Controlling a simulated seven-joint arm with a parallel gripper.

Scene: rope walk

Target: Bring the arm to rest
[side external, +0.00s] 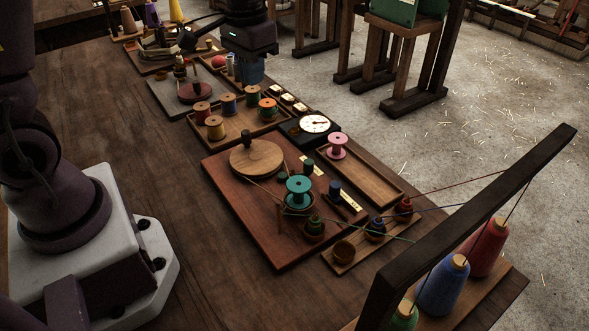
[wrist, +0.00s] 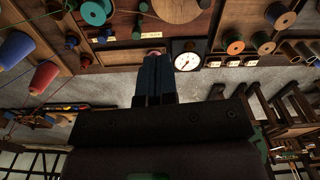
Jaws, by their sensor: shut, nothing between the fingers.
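My gripper (side external: 251,74) is at the top middle of the side external view. Its blue fingers point down over the far side of the workbench (side external: 110,125), near the spool tray. In the wrist view my gripper (wrist: 154,75) has both fingers pressed together with nothing between them. It appears raised above the bench; the exact gap beneath the fingertips cannot be told.
A tray with several spools (side external: 235,124) lies near my gripper. A red-brown board (side external: 235,185) holds a wooden disc (side external: 257,158) and a teal spool (side external: 298,192). A pink spool (side external: 337,146) stands nearby. Threads run to a dark frame (side external: 470,220).

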